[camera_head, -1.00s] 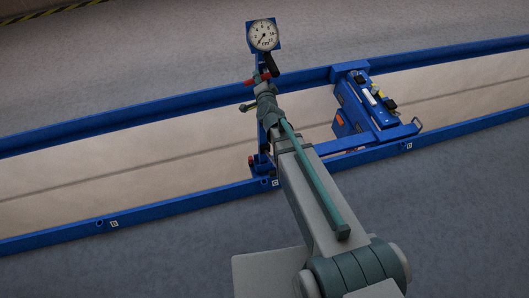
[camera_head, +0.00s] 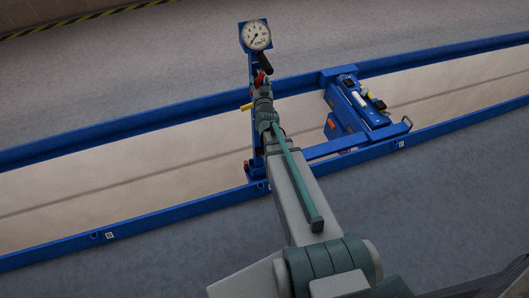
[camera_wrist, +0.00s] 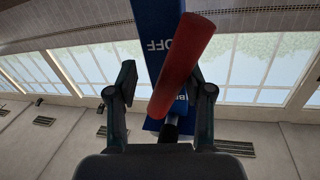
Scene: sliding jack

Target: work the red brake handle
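The red brake handle (camera_wrist: 183,65) fills the middle of the wrist view, tilted, with its top end to the right. It stands in front of a blue post (camera_wrist: 156,25) lettered "OFF". My gripper (camera_wrist: 163,80) is open, with one dark finger on each side of the handle. A clear gap shows at the left finger; the right finger is close to the handle, and I cannot tell whether it touches. In the head view a bit of the red handle (camera_head: 260,78) shows just past my gripper (camera_head: 262,88), below the gauge. My arm hides the rest.
A round white gauge (camera_head: 256,36) tops the blue post. A yellow grip (camera_head: 246,106) sticks out left of my gripper. A blue jack unit (camera_head: 358,108) stands to the right between the blue rails (camera_head: 100,133). The floor in front is clear.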

